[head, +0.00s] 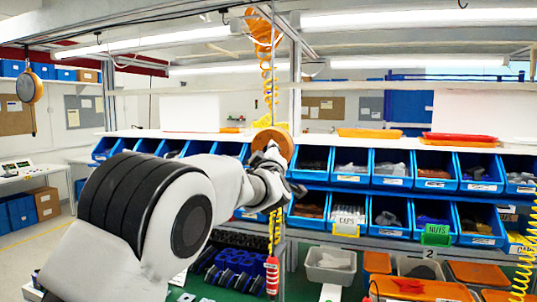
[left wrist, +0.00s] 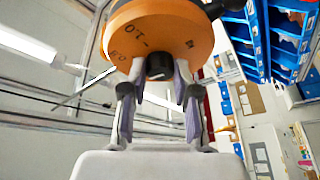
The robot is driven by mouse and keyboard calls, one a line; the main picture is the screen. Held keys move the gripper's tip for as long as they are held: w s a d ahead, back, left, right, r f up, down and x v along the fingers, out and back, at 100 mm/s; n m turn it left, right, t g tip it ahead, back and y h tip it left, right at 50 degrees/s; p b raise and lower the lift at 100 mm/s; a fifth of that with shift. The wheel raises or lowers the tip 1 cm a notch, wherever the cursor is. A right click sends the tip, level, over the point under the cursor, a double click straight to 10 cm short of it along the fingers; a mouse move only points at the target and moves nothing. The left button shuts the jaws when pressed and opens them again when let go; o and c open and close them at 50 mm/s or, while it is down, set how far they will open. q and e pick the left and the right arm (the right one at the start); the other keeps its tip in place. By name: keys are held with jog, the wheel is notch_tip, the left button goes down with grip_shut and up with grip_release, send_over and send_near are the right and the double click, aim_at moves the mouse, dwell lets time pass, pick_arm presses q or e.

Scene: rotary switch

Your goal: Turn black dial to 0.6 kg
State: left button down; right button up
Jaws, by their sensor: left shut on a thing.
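An orange round balancer housing (head: 272,140) hangs in the middle of the head view, partly hidden by my left gripper (head: 273,162). In the left wrist view the orange face (left wrist: 158,32) fills the top, with a "1.0" mark and other marks too small to read surely. The black dial (left wrist: 159,67) sits at the lower edge of this face. My left gripper (left wrist: 160,75) has one finger on each side of the dial and is shut on it. In the head view the dial is hidden behind the gripper. My right gripper is in neither view.
Blue bins (head: 393,169) stand in rows on the shelf behind the housing. A yellow coiled hose (head: 269,85) hangs above it, and a red-handled tool (head: 271,275) hangs below. Another round orange device (head: 29,88) hangs at the far left.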

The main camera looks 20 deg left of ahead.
pick_arm(q)
jog(key=shift+r+n, duration=0.15)
jog(key=shift+n, duration=0.55)
jog(key=shift+g+y, duration=0.3)
jog(key=c, duration=0.9)
grip_release()
jog(key=shift+o, duration=0.2)
jog(key=shift+s, duration=0.1)
jog(key=v, duration=1.1)
jog(key=shift+s, duration=0.4)
jog(key=shift+f, duration=0.25)
